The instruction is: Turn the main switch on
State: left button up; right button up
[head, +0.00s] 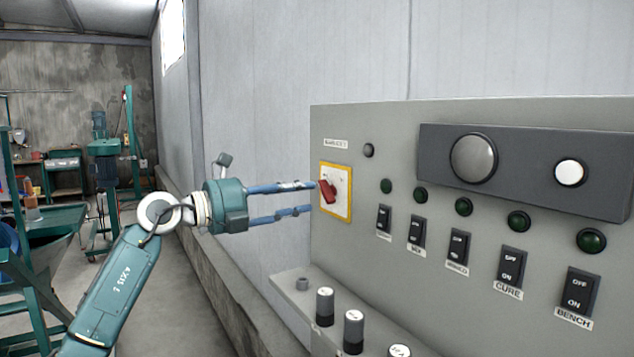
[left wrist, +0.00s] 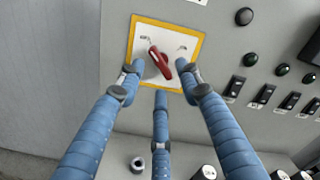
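The main switch is a red rotary handle (head: 327,191) on a white plate with a yellow border (head: 347,208), at the left end of the grey control panel. In the left wrist view the red handle (left wrist: 160,62) sits tilted between my blue fingers. My left gripper (head: 312,199) reaches the panel from the left, its fingertips close in front of the switch plate. In the left wrist view its fingers (left wrist: 163,82) are spread around the handle, and I see gaps between them and it. Contact is not clear. My right gripper is not in view.
The grey panel (head: 385,270) carries several black rocker switches, green lamps (head: 464,206) and a dark box (head: 525,165) with a large round button. Cylindrical knobs (head: 354,330) stand on the ledge below. A wall ledge (head: 225,290) runs behind my left arm. Workshop machines stand far left.

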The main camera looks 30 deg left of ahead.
aim_at(328, 191)
pick_arm(q)
jog(key=p+x, duration=0.1)
jog(key=x, duration=0.4)
jog(key=shift+w+a+f+p, duration=0.1)
jog(key=shift+w+p, duration=0.05)
jog(key=shift+p, duration=0.2)
jog(key=shift+w+f, duration=0.1)
grip_shut()
